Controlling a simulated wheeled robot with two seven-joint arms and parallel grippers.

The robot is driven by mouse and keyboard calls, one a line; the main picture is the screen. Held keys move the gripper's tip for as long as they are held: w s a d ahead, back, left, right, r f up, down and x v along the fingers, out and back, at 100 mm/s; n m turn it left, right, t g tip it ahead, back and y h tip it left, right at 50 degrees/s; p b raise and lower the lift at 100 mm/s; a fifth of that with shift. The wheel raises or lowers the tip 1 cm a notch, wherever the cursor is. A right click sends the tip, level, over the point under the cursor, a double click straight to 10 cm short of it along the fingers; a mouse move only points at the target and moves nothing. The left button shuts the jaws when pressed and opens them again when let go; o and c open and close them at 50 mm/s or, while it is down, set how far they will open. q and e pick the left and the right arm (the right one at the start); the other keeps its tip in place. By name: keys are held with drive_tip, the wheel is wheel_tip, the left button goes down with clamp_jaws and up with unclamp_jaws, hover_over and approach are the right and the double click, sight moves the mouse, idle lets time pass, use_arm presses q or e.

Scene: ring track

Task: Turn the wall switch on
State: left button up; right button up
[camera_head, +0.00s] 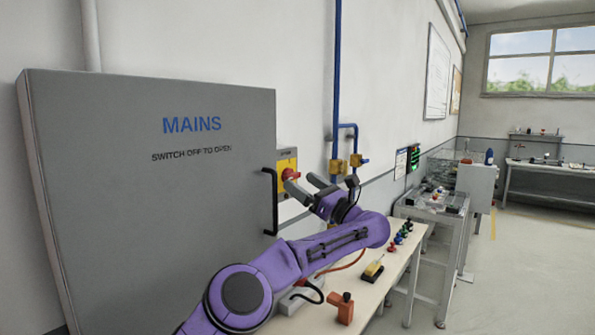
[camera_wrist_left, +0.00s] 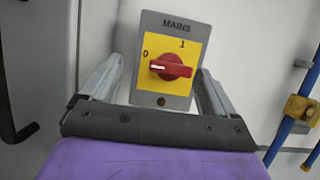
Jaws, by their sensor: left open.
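The wall switch (camera_head: 287,164) is a grey plate with a yellow face, on the wall just right of the grey cabinet. In the left wrist view the switch (camera_wrist_left: 174,30) reads MAINS, with 0 at upper left and 1 at top. Its red knob (camera_wrist_left: 176,67) lies about level, its white mark at the left end, on the 0 side. My left gripper (camera_head: 303,183) is open and empty in front of the switch. In the wrist view its fingers stand either side of the plate's lower part; I cannot tell whether they touch it. My right gripper is not in view.
The grey MAINS cabinet (camera_head: 150,210) with a black handle (camera_head: 270,202) is close on the left. Blue pipes with yellow valves (camera_head: 339,166) run right of the switch. A bench (camera_head: 380,292) with small parts stands below; clear floor (camera_head: 535,270) lies to the right.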

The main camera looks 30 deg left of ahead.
sight(295, 178)
use_arm(q)
drive_tip(key=w+a, duration=0.1)
drive_tip(key=w+a+p, duration=0.1)
drive_tip(key=shift+w+a, duration=0.2)
drive_tip(key=shift+a, duration=0.1)
drive_tip(key=shift+w+a+f, duration=0.1)
drive_tip(key=shift+w+a, duration=0.05)
drive_tip(key=shift+a, duration=0.05)
drive_tip(key=shift+s+a, duration=0.25)
drive_tip(key=shift+s, duration=0.15)
drive_tip(key=shift+s+d+r, duration=0.1)
drive_tip(key=shift+s+r, duration=0.05)
drive_tip(key=shift+r, duration=0.05)
drive_tip(key=c, duration=0.5)
drive_tip(key=shift+w+d+f, duration=0.1)
drive_tip(key=shift+w, duration=0.15)
drive_tip(key=c, duration=0.6)
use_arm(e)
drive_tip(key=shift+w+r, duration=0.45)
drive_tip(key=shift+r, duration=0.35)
use_arm(q)
drive_tip(key=shift+o, duration=0.2)
